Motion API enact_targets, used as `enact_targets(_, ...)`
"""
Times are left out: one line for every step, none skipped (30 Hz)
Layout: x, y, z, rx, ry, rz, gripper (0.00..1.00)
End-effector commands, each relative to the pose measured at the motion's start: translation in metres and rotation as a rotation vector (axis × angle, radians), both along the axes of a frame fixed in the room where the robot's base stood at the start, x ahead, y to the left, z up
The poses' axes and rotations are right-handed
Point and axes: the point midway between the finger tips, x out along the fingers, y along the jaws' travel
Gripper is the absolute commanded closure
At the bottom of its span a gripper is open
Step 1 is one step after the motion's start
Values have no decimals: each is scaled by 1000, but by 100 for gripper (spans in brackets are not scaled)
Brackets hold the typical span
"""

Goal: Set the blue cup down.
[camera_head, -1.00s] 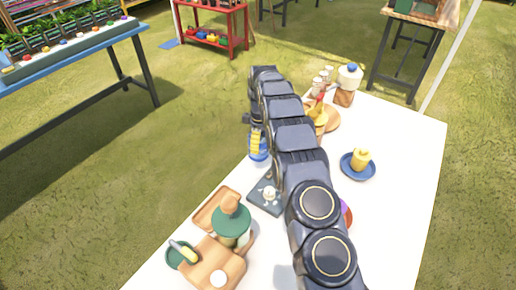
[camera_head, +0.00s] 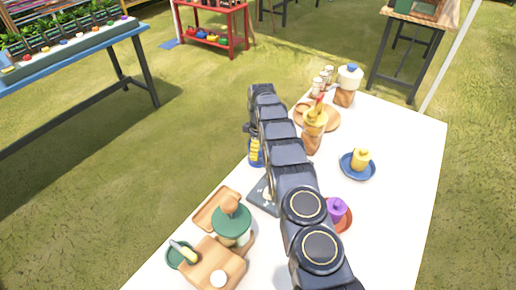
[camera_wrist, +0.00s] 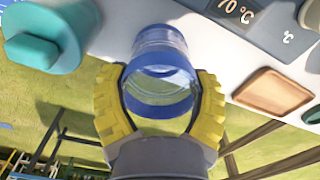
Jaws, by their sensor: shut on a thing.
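My gripper (camera_wrist: 160,105) has yellow ribbed fingers shut around the sides of the blue cup (camera_wrist: 160,60), a clear blue-tinted cup with darker blue bands. In the head view my gripper (camera_head: 256,148) is partly hidden by my arm, at the left edge of the white table, and a bit of the blue cup (camera_head: 255,162) shows by the fingers. In the wrist view grass shows through and below the cup, with the tabletop behind its far end. I cannot tell whether the cup touches the table.
A teal lidded thing (camera_wrist: 40,38) is beside the cup in the wrist view.

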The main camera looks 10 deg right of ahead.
Motion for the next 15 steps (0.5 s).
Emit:
enact_targets(0, 0, -2, 0, 1, 0, 67)
enact_targets(0, 0, -3, 0, 1, 0, 67)
enact_targets(0, 0, -3, 0, 1, 0, 25)
enact_targets(0, 0, -3, 0, 1, 0, 13)
enact_targets(0, 0, -3, 0, 1, 0, 0)
enact_targets(0, 0, -3, 0, 1, 0, 0)
enact_targets(0, 0, -3, 0, 1, 0, 0)
enact_targets(0, 0, -3, 0, 1, 0, 0)
enact_targets(0, 0, -3, 0, 1, 0, 0)
enact_targets(0, 0, -3, 0, 1, 0, 0)
enact_targets(0, 0, -3, 0, 1, 0, 0)
enact_targets(0, 0, -3, 0, 1, 0, 0)
enact_targets(0, 0, -2, 0, 1, 0, 0)
enact_targets(0, 0, -2, 0, 1, 0, 0)
enact_targets(0, 0, -1, 0, 1, 0, 0)
